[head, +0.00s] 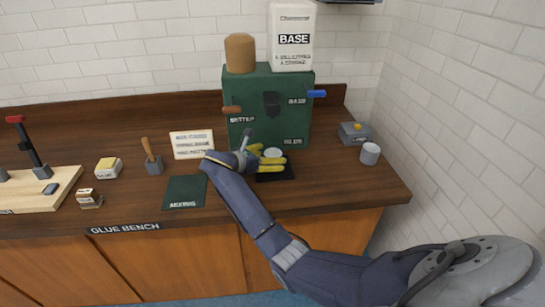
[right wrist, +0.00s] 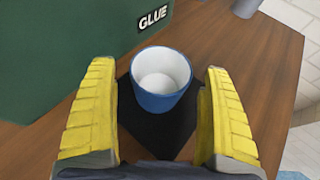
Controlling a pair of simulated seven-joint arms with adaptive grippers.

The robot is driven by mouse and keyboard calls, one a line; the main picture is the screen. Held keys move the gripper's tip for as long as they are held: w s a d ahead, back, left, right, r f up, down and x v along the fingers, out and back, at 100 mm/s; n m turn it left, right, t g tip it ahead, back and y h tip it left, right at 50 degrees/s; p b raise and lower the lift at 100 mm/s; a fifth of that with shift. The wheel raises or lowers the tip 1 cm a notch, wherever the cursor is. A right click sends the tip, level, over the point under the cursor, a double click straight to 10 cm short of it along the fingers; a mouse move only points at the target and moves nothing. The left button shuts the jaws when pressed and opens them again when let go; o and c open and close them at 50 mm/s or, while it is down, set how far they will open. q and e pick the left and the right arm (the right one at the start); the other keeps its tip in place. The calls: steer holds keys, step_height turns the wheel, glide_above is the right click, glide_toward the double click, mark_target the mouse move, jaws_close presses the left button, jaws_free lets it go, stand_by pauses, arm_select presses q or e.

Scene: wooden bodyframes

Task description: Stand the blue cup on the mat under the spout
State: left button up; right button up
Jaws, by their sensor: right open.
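The blue cup (right wrist: 160,102), white inside, stands upright on the black mat (right wrist: 158,132) in the right wrist view. In the head view only its pale rim (head: 272,152) shows behind my fingers, and the mat (head: 280,175) lies in front of the green dispenser (head: 292,130). The dark spout (head: 271,104) is on the dispenser's front, above the cup. My right gripper (right wrist: 160,110) is open, with one yellow finger on each side of the cup and a small gap on both sides. It also shows at the mat in the head view (head: 270,160). My left gripper is not in view.
A grey cup (head: 370,153) and a small grey box (head: 354,133) stand right of the dispenser. A cream card (head: 192,144) and a green mixing mat (head: 185,192) lie to the left. The dispenser carries a brown handle (head: 232,109) and a blue handle (head: 316,94).

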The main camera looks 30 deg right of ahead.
steer(key=v, duration=1)
steer(key=shift+a+r, duration=0.1)
